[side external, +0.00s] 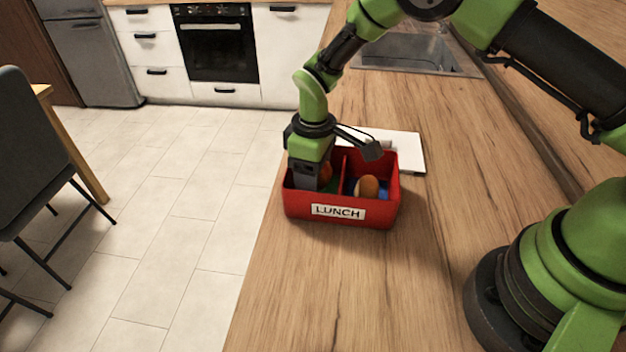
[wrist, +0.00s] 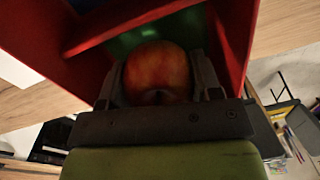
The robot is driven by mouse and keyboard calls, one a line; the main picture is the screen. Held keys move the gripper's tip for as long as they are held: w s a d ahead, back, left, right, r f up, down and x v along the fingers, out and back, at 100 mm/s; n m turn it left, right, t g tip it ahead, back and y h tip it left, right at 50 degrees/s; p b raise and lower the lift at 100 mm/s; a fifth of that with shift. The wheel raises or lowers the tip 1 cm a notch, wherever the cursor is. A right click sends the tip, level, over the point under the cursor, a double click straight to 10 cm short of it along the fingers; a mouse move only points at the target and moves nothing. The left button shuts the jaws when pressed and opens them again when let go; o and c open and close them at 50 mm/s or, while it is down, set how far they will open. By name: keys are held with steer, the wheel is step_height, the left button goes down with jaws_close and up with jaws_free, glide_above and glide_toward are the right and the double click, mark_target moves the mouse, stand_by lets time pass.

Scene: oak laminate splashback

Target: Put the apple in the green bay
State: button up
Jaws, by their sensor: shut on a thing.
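The apple (wrist: 157,72) is red with yellowish streaks and sits between the two fingers of my gripper (wrist: 160,88) in the wrist view. In the side external view my gripper (side external: 308,185) reaches down into the left compartment of the red lunch box (side external: 297,208), and a bit of the apple (side external: 326,173) shows beside it. The green bay (wrist: 118,46) is this compartment; its green floor shows just beyond the apple. The gripper is shut on the apple. Whether the apple touches the floor is hidden.
A red divider (wrist: 110,28) separates the bays. The right bay holds an orange-brown item (side external: 367,187) and something blue. A white board (side external: 408,150) lies behind the box. The counter's left edge is close to the box; the counter (side external: 440,240) to the right is clear.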

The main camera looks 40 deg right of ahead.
steer(key=shift+f, duration=1.1)
steer(key=shift+f, duration=0.1)
steer(key=o, duration=1)
steer(key=shift+c, duration=0.2)
steer(key=r, duration=1.2)
steer(key=shift+w+d+r, duration=0.15)
steer(key=shift+d+r, duration=0.05)
steer(key=shift+d, duration=0.05)
